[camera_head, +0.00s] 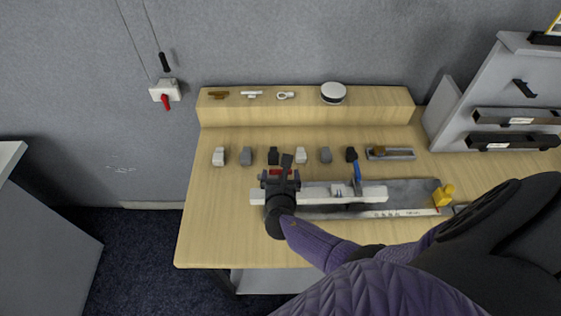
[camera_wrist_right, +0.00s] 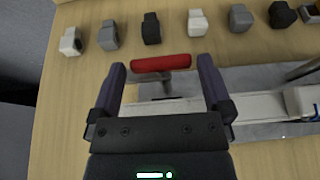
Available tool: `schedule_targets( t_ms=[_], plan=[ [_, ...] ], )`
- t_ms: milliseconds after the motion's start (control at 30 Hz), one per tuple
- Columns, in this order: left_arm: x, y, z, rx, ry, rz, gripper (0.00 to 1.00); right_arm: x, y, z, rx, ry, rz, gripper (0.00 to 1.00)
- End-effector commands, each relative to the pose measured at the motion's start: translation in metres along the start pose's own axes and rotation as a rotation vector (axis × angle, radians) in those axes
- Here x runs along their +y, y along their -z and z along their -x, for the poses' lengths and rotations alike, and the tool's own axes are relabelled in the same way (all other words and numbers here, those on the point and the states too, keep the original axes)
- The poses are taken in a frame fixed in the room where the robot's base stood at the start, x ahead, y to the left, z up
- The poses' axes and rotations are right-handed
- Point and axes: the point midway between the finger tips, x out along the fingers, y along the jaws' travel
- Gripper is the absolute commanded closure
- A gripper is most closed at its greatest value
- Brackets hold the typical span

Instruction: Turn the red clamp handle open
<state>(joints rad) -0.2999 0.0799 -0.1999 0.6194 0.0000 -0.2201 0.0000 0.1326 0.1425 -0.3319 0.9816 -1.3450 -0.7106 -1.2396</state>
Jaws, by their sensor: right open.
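The red clamp handle (camera_wrist_right: 160,63) lies crosswise on a metal stem above the white rail of the fixture (camera_wrist_right: 258,106). In the wrist view it sits between and just beyond the fingertips of my right gripper (camera_wrist_right: 160,78), which is open around the stem area. I cannot tell if any finger touches it. In the head view my right gripper (camera_head: 280,176) is over the left end of the white fixture (camera_head: 375,194) and partly hides the red handle (camera_head: 277,171). My left gripper is not in view.
Several small grey, white and black blocks (camera_wrist_right: 108,36) stand in a row behind the handle. A blue lever (camera_head: 357,172) and a yellow part (camera_head: 444,195) are farther right. A raised shelf (camera_head: 300,113) runs along the back. The table's left front (camera_head: 215,230) is clear.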

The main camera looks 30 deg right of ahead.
Motion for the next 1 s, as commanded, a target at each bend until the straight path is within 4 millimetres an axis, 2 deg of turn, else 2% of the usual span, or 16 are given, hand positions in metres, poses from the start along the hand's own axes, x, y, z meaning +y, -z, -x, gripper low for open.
schedule_targets(
  t_ms=[133,267,400,467,600,1000],
  plan=[
    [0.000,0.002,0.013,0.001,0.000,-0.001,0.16,0.000,-0.003,0.022,0.002,-0.002,0.000,0.00],
    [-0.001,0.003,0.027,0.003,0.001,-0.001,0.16,0.000,-0.004,0.055,0.003,-0.001,0.000,0.00],
    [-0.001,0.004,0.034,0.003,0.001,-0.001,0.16,0.000,-0.002,0.084,0.003,-0.001,-0.001,0.00],
    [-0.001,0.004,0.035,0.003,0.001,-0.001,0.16,0.001,-0.001,0.092,0.002,-0.001,0.000,0.00],
    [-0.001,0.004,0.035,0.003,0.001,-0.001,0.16,0.000,0.000,0.099,0.001,0.000,0.000,0.00],
    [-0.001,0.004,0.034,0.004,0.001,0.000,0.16,0.000,0.000,0.098,0.001,0.000,0.000,0.00]
  ],
)
